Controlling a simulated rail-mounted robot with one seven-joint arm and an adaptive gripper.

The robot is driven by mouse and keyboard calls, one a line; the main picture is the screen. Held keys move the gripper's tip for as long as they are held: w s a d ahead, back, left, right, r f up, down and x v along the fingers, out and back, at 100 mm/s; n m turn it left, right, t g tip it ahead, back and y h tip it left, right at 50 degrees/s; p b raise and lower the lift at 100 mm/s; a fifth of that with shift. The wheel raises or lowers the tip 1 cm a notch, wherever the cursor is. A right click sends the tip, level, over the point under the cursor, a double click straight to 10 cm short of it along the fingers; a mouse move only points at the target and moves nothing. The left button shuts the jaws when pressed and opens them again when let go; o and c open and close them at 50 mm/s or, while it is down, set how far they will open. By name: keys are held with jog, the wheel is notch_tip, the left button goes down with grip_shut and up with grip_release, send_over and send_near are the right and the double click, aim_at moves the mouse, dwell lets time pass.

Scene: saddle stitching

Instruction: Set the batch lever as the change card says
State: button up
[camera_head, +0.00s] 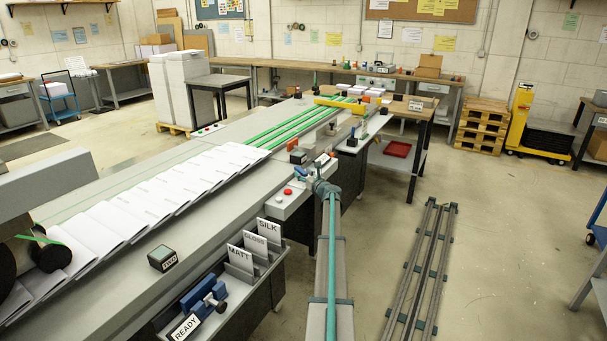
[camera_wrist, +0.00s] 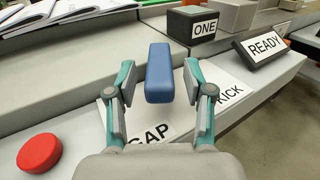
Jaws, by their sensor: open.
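My gripper (camera_wrist: 163,85) is open, its two fingers on either side of a blue bar-shaped handle (camera_wrist: 159,72) in the wrist view. I cannot tell whether the fingers touch it. The handle stands over a white label plate (camera_wrist: 205,105) reading KICK on the right and what looks like GAP on the left, partly covered. The handle's base is hidden. In the head view my gripper (camera_head: 316,183) is over the control ledge at the machine's side. I cannot make out a change card for certain.
A red button (camera_wrist: 39,153) is left of my gripper. A dark block marked ONE (camera_wrist: 192,25) and a READY sign (camera_wrist: 263,47) stand beyond. SILK, GLOSS and MATT cards (camera_head: 268,228) stand in a nearer rack. Folded sheets (camera_head: 150,205) line the machine. Floor rails (camera_head: 420,270) lie right.

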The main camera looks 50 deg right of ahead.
jog(key=shift+w, duration=0.1)
grip_shut()
